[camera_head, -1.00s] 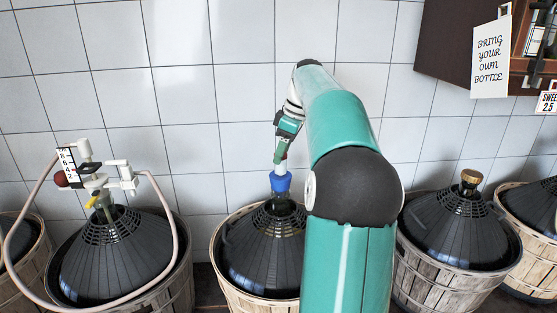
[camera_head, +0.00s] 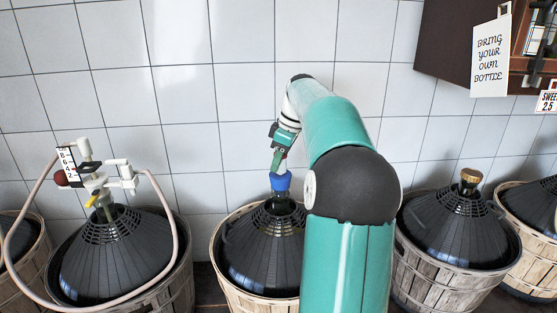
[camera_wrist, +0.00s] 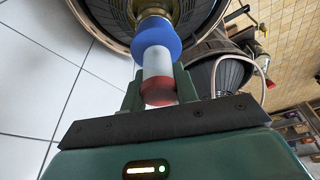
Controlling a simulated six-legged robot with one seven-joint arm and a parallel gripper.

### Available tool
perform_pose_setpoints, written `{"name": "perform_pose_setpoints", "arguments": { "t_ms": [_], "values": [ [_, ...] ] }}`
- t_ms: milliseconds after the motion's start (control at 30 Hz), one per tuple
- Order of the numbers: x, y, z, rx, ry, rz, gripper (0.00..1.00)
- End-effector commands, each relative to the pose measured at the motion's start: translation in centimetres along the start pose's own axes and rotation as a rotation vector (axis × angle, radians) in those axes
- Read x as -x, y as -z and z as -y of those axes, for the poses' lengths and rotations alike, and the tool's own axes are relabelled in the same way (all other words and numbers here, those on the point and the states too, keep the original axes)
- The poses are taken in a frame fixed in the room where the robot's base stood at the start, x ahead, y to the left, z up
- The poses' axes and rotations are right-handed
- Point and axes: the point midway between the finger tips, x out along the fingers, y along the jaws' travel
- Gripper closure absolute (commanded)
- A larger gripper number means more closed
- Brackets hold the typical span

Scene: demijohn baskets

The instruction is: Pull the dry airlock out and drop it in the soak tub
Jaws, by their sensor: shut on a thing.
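The airlock, a pale tube with a red top (camera_wrist: 158,90), stands in a blue collar (camera_wrist: 156,40) at the mouth of the middle demijohn. In the head view the blue collar (camera_head: 280,182) sits on the neck of that dark demijohn (camera_head: 262,247), in a wooden basket. My gripper (camera_head: 278,160) is over it from above, shut on the airlock's upper end; its fingers (camera_wrist: 158,94) flank the red top in the wrist view. The airlock is upright and still at the neck. I cannot tell its lower end. No soak tub is identifiable in view.
A demijohn on the left carries a white fitting (camera_head: 100,180) with a looping hose (camera_head: 170,215). A corked demijohn (camera_head: 462,225) stands on the right. A tiled wall (camera_head: 180,80) is close behind. A dark cabinet (camera_head: 445,45) with a hanging sign (camera_head: 491,60) juts out upper right.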

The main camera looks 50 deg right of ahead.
Motion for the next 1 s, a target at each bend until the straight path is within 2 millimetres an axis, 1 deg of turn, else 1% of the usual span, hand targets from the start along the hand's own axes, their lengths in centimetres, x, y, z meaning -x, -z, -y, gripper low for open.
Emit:
{"name": "perform_pose_setpoints", "arguments": {
  "t_ms": [733, 1000],
  "values": [
    [1.8, 0.6, 0.0, 0.000, -0.001, 0.000, 0.92],
    [1.9, 0.6, 0.0, 0.000, 0.000, 0.000, 0.92]
  ]
}}
